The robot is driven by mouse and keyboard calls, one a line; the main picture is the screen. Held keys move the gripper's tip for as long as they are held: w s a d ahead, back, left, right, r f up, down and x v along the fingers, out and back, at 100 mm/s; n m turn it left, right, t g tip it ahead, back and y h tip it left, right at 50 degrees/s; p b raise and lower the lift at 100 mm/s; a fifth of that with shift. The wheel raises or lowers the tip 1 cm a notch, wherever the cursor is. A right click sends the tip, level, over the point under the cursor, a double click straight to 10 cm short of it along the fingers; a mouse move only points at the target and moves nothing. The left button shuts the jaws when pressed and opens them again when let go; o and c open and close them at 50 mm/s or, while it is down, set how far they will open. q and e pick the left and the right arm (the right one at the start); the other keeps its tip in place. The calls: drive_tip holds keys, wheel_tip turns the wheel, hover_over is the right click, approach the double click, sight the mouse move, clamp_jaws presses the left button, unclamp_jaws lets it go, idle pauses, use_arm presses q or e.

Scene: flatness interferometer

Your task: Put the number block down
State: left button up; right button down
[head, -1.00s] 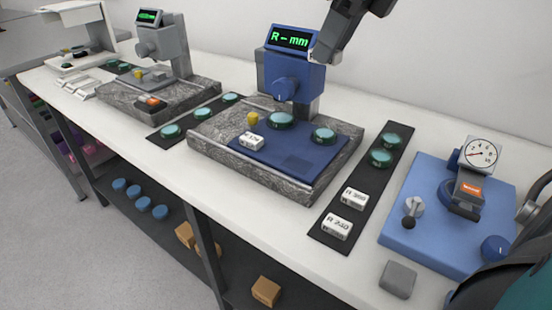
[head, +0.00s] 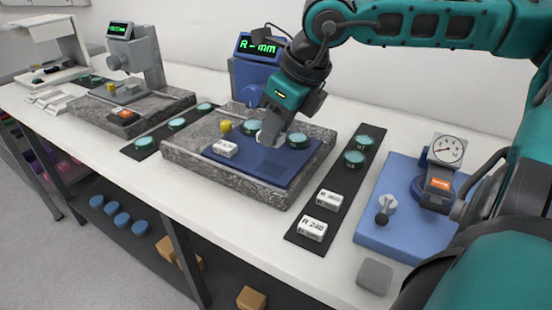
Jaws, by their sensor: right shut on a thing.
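My right gripper (head: 269,137) reaches down over the blue mat (head: 262,167) on the granite plate of the middle instrument. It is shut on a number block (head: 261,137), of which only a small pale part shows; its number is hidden. The held block is between two green discs (head: 250,127) (head: 298,140). I cannot tell whether it touches the mat. Another white number block (head: 224,149) lies at the mat's left corner. Two more, R 360 (head: 329,198) and R 240 (head: 314,229), lie on the black strip (head: 303,243). My left gripper is not in view.
The blue instrument head with its green display (head: 260,47) stands close behind my gripper. A yellow knob (head: 225,126) is left of the discs. A dial gauge (head: 447,149) stands on a blue base at right. The mat's front part is clear.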

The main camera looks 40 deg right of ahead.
sight(270, 169)
drive_tip(key=shift+f+b, duration=0.3)
drive_tip(key=shift+f, duration=2.65)
drive_tip(key=shift+f+b, duration=0.3)
drive_tip(key=shift+b, duration=0.2)
drive_tip(key=c, duration=0.9)
unclamp_jaws()
drive_tip(key=shift+r, duration=0.15)
drive_tip(key=shift+o, duration=0.2)
